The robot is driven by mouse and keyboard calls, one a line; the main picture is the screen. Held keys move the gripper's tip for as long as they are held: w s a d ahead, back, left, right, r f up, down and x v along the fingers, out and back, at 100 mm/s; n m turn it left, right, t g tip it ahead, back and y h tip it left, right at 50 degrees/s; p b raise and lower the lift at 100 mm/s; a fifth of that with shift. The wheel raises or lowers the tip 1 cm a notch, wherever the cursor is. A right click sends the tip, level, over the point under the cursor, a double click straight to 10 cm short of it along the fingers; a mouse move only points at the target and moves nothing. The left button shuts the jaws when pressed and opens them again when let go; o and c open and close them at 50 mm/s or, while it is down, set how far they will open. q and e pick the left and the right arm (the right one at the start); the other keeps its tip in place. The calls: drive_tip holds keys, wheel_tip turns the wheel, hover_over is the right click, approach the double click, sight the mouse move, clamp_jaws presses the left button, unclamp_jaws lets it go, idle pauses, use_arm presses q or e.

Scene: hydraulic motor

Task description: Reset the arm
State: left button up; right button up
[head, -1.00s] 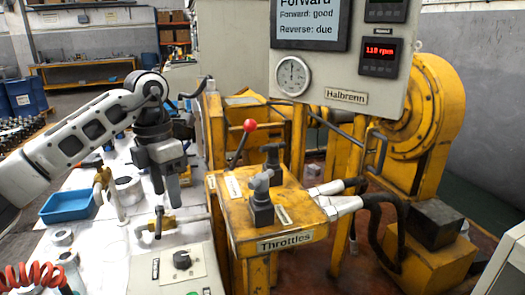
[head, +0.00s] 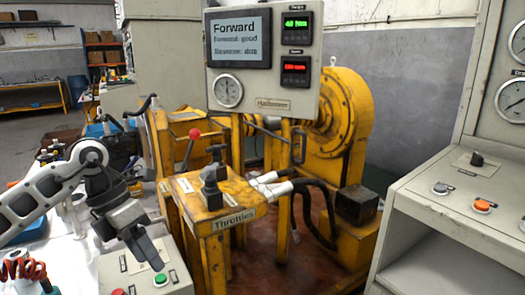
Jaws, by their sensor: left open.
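My left gripper (head: 150,252) is at the lower left of the head view, pointing down to the right. It is over the grey button box (head: 182,276), just above and left of the green button (head: 160,279). I see nothing held in it. Its left arm comes in from the left edge, over the white table. My right gripper is not in view.
The yellow throttle stand (head: 215,203) with a red-knobbed lever (head: 194,133) stands right of the gripper. A display panel (head: 262,96) reads "Forward". A grey console (head: 445,215) is at the right. A blue tray (head: 30,232) lies left, behind the arm.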

use_arm(q)
drive_tip(key=s+d+r+n+t+h+p, duration=0.1)
drive_tip(key=s+d+n+h, duration=0.3)
drive_tip(key=d+h, duration=0.5)
drive_tip(key=s+d+r+n+t+h+p, duration=0.1)
drive_tip(key=s+d+r+n+h, duration=0.2)
drive_tip(key=d+h, duration=0.65)
drive_tip(key=a+f+n+t+y, duration=0.25)
drive_tip(key=n+t+y, duration=0.25)
drive_tip(key=n, duration=0.4)
drive_tip(key=a+f+n+t+y+p, duration=0.1)
drive_tip(key=a+f+n+t+y, duration=0.1)
drive_tip(key=f+n+t+y, duration=0.35)
drive_tip(key=a+f+n+t+y, duration=0.2)
drive_tip(key=n+t+y, duration=0.3)
drive_tip(key=n, duration=0.6)
drive_tip(key=s+a+f+n+g+y, duration=0.2)
drive_tip(key=s+f+n+g, duration=0.1)
drive_tip(key=f, duration=0.4)
drive_tip(key=s+a+f+n+g+y, duration=0.2)
drive_tip(key=s+f+n+g, duration=0.1)
drive_tip(key=s+f+n, duration=0.3)
drive_tip(key=shift+s+a+f+p, duration=0.25)
drive_tip(key=shift+s+f+p, duration=0.1)
drive_tip(key=shift+s, duration=0.8)
